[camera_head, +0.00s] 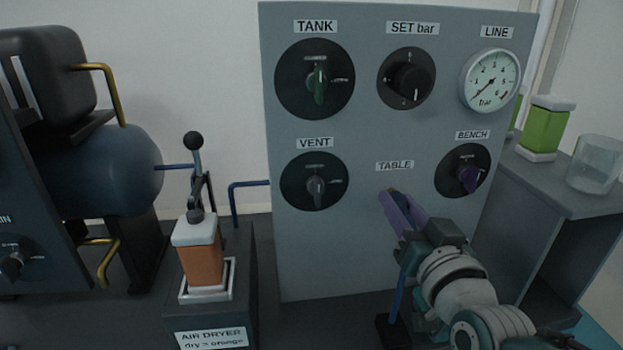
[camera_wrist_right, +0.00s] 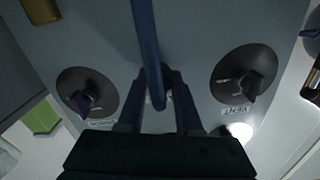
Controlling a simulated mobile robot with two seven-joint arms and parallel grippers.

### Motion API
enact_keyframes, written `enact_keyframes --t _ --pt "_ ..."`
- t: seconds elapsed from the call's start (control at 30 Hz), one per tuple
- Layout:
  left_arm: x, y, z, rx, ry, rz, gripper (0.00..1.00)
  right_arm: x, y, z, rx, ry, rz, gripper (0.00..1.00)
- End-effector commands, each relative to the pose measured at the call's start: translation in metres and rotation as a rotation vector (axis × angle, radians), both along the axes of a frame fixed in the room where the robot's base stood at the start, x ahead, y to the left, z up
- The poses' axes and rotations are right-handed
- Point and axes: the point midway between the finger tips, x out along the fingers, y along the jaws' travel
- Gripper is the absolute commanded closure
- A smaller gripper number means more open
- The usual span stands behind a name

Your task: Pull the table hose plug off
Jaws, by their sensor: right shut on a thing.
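The grey panel (camera_head: 370,250) carries a TABLE label (camera_head: 394,166). My right gripper (camera_head: 392,200) reaches up to the panel just below this label, its fingers near the face. It is shut on the table hose plug, which the fingers mostly hide in the head view. A small brownish bit shows at the fingertips. In the right wrist view the blue hose (camera_wrist_right: 147,45) runs down between the fingers of the right gripper (camera_wrist_right: 158,95). The hose also hangs below the gripper in the head view (camera_head: 397,295). Whether the plug is seated in the panel is unclear. My left gripper is out of view.
The BENCH knob (camera_head: 467,176) is close to the right of my gripper. The VENT knob (camera_head: 317,183) is to the left, with the TANK knob (camera_head: 316,82) and SET knob (camera_head: 408,78) above. A shelf with a glass beaker (camera_head: 596,162) stands at right.

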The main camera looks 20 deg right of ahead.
Motion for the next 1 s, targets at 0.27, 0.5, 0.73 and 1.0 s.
enact_keyframes --t 0.27,0.5,0.73,1.0 --pt "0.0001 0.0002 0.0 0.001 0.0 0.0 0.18 -0.0003 0.0002 -0.0004 0.0 0.001 0.0 1.0" --pt "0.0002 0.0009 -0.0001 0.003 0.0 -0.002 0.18 -0.0004 0.0001 -0.0005 0.0 0.001 0.0 1.0" --pt "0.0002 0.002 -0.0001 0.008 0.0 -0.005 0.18 -0.0004 0.0002 -0.0007 0.0 0.001 0.0 1.0" --pt "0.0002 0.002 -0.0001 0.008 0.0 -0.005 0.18 -0.0005 0.0001 -0.0008 0.0 0.001 0.0 1.0"
